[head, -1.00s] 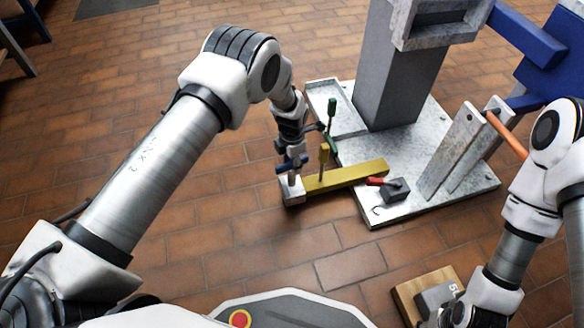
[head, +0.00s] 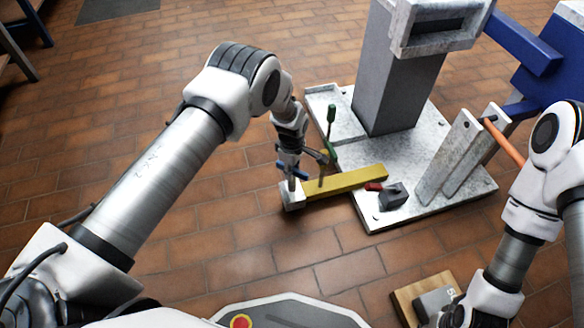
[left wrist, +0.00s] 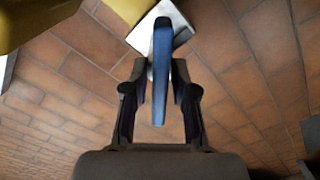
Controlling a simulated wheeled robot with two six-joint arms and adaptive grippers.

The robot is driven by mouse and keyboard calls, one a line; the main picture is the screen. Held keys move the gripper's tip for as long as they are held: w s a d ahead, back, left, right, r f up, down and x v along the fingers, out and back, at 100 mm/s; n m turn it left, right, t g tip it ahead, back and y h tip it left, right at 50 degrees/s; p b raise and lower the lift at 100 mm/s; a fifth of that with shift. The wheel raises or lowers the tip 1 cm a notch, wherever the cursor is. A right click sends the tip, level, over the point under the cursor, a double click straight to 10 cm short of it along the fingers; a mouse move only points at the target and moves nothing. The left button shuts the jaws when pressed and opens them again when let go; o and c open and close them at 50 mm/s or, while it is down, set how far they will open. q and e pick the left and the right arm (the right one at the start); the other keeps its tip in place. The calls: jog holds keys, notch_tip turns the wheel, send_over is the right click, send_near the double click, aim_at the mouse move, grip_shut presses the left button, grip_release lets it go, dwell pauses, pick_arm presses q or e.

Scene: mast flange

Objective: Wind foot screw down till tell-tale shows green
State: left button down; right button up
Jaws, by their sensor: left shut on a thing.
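The foot screw's blue cross handle (head: 291,171) sits above a pale foot block (head: 292,197) at the near end of the yellow beam (head: 345,180). My left gripper (head: 293,161) points down over it. In the left wrist view the blue handle (left wrist: 161,70) lies lengthwise between the fingers, and the left gripper (left wrist: 160,95) is shut on it. The screw's thread is hidden. A dark block (head: 393,195) with a red piece (head: 373,187) stands on the base plate beside the beam. I cannot tell whether it is the tell-tale, and I see no green on it.
A green-handled pin (head: 331,115) stands behind. The mast (head: 390,85) rises from the grey base plate (head: 425,212). A wooden board (head: 408,308) lies by my right arm.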

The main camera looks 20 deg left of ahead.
pick_arm(q)
jog(key=shift+m, duration=0.6)
jog(key=c, duration=1.1)
grip_release()
notch_tip(320, 180, up, 5)
jog(key=p, duration=0.4)
jog(key=shift+r, duration=0.1)
